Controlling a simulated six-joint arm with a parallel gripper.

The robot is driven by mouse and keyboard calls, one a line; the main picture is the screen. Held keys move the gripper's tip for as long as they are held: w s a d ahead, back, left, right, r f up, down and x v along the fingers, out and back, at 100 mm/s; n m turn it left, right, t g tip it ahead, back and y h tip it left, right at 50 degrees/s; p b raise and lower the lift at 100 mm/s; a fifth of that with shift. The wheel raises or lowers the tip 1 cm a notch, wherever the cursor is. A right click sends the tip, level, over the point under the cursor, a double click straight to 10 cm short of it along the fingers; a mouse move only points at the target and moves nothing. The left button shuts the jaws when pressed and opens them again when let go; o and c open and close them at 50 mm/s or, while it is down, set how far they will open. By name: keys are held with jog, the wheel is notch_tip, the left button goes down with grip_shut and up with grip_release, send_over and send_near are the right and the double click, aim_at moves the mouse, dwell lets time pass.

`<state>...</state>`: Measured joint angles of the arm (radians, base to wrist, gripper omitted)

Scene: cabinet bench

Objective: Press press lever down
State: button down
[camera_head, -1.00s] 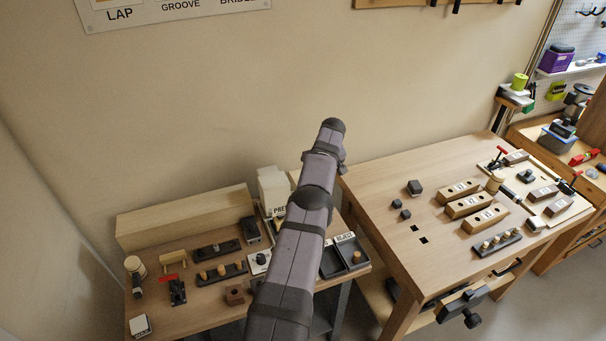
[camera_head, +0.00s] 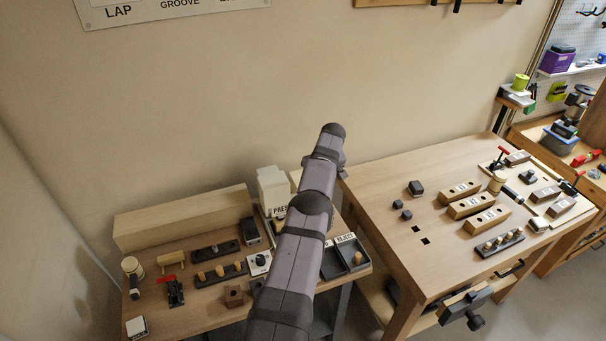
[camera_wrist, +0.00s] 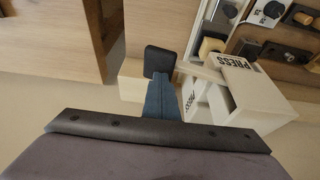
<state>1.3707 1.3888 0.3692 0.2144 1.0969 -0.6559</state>
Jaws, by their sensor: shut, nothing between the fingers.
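The press is a white box with a PRESS label, behind my arm in the head view (camera_head: 273,187), and at right of centre in the wrist view (camera_wrist: 247,92). A pale bar (camera_wrist: 198,70) runs from it toward a dark block (camera_wrist: 160,59), which looks like the lever's end; I cannot tell for sure. My gripper (camera_wrist: 161,80) shows in the wrist view as a shut blue-grey finger shape, with its tip overlapping the dark block. I cannot tell whether they touch. In the head view my arm hides the gripper and lever.
Tray compartments (camera_head: 345,256) lie right of my arm; black strips with wooden pegs (camera_head: 220,272) and a red-handled clamp (camera_head: 174,290) lie to the left. A long wooden beam (camera_head: 185,220) stands at the back. A larger bench (camera_head: 385,180) is at right.

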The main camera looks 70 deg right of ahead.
jog(key=shift+a+f, duration=0.1)
jog(key=shift+f, duration=0.15)
jog(key=shift+w+a+f+b, duration=0.1)
jog(key=shift+f+b, duration=0.8)
jog(key=shift+f, duration=0.2)
jog(key=shift+f+b, duration=0.55)
jog(key=shift+f, duration=0.05)
jog(key=shift+a+f, duration=0.3)
notch_tip(320, 180, up, 18)
jog(key=w+p, duration=0.1)
jog(key=p, duration=0.6)
jog(key=shift+w+a+r, duration=0.2)
jog(key=shift+w+a, duration=0.05)
jog(key=shift+a, duration=0.05)
dwell(0.5)
